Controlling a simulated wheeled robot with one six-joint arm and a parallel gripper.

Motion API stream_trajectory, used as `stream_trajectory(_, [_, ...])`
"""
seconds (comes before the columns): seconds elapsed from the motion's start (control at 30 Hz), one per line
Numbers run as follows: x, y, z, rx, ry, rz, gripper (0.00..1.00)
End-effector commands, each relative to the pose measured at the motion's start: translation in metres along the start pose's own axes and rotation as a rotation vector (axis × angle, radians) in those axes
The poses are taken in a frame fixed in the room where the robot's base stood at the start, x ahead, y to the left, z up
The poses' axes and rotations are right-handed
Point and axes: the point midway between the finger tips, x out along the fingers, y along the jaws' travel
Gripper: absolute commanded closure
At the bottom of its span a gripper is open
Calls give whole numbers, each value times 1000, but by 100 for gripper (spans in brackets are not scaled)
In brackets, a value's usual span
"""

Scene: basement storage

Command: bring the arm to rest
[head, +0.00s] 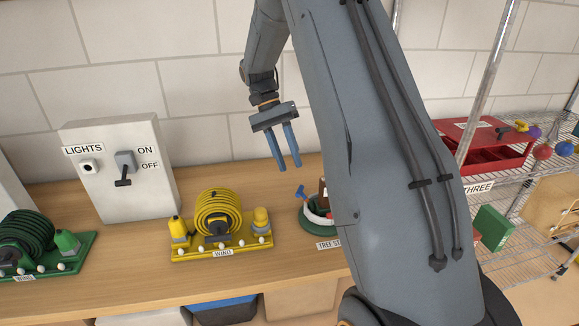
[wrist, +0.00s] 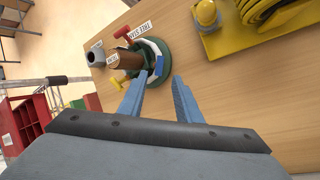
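My gripper (head: 284,160) hangs above the wooden bench with its two blue fingers pointing down, apart from each other. In the wrist view my gripper (wrist: 156,88) is open, with nothing between the fingertips. The green tree stand (wrist: 158,62), with a brown trunk piece (wrist: 126,61) in it, lies beyond the fingers in that view. In the head view the tree stand (head: 312,222) is partly hidden behind my grey arm. My arm is bent and raised in front of the bench.
A yellow cord winder (head: 220,218) and a green one (head: 30,240) sit on the bench (head: 140,268). A lights switch box (head: 118,170) stands against the wall. On the right a wire shelf (head: 530,262) holds a red box (head: 484,140) and a green box (head: 492,227).

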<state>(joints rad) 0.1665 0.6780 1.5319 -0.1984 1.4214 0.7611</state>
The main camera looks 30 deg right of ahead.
Motion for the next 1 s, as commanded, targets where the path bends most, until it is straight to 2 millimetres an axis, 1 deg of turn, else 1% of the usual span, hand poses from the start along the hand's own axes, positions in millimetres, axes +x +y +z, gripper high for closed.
stream_trajectory(0.4, [0,0,1,-2,1,-1,69])
stream_trajectory(0.47, [1,0,4,-15,6,-8,69])
stream_trajectory(0.53, [3,-1,12,-51,19,-26,69])
stream_trajectory(0.57, [5,-1,18,-75,28,-37,69])
stream_trajectory(0.67, [14,-3,45,-186,72,-93,69])
stream_trajectory(0.87, [45,-1,116,-458,208,-221,69])
stream_trajectory(0.9, [52,1,130,-509,239,-243,69])
stream_trajectory(1.0, [72,8,163,-625,316,-289,69])
